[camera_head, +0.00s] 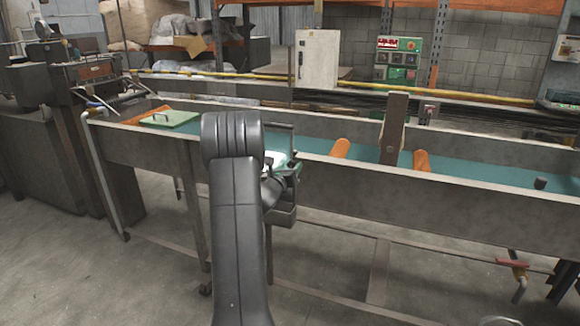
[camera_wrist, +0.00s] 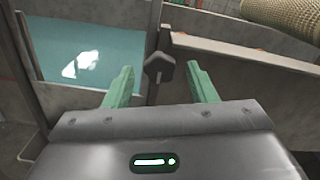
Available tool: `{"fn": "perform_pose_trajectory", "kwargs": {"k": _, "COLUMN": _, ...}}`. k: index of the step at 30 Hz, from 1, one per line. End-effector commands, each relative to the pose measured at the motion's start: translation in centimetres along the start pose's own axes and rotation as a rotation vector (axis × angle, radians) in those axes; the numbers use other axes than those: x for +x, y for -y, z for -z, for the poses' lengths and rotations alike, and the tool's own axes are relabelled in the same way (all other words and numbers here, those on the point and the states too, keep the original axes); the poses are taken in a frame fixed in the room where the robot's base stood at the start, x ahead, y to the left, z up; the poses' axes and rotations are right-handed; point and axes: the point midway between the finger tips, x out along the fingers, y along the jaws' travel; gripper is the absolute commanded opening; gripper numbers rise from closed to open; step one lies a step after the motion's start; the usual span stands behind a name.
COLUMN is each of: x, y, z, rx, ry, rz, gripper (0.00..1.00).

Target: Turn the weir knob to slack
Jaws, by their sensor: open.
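A dark, faceted knob (camera_wrist: 158,69), which I take to be the weir knob, shows in the wrist view on a post or wall edge beside the water. Its pointer or setting marks cannot be made out. My gripper (camera_wrist: 160,66) is open, with one green finger on each side of the knob in the picture and a gap on both sides. How far the knob lies beyond the fingertips is unclear. In the head view my gripper (camera_head: 287,183) is at the near wall of the long tank, partly behind my arm; I cannot make out the knob there.
The long grey tank (camera_head: 400,190) holds green water (camera_head: 475,172). A green lid (camera_head: 170,119) lies at the left. A tan mesh tube (camera_wrist: 285,14) is at the wrist view's top right.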

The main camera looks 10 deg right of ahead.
Motion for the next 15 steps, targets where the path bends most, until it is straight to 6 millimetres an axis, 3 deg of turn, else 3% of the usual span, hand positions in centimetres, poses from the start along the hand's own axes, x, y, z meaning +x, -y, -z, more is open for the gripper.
{"fn": "perform_pose_trajectory", "kwargs": {"k": 12, "x": 0.97, "y": -0.01, "z": 0.01, "rx": -0.001, "ry": 0.0, "rz": -0.001, "gripper": 0.52}}
{"fn": "perform_pose_trajectory", "kwargs": {"k": 13, "x": 0.97, "y": -0.01, "z": 0.01, "rx": -0.001, "ry": 0.0, "rz": -0.001, "gripper": 0.5}}
{"fn": "perform_pose_trajectory", "kwargs": {"k": 15, "x": 0.96, "y": -0.01, "z": 0.01, "rx": -0.001, "ry": 0.0, "rz": -0.001, "gripper": 0.36}}
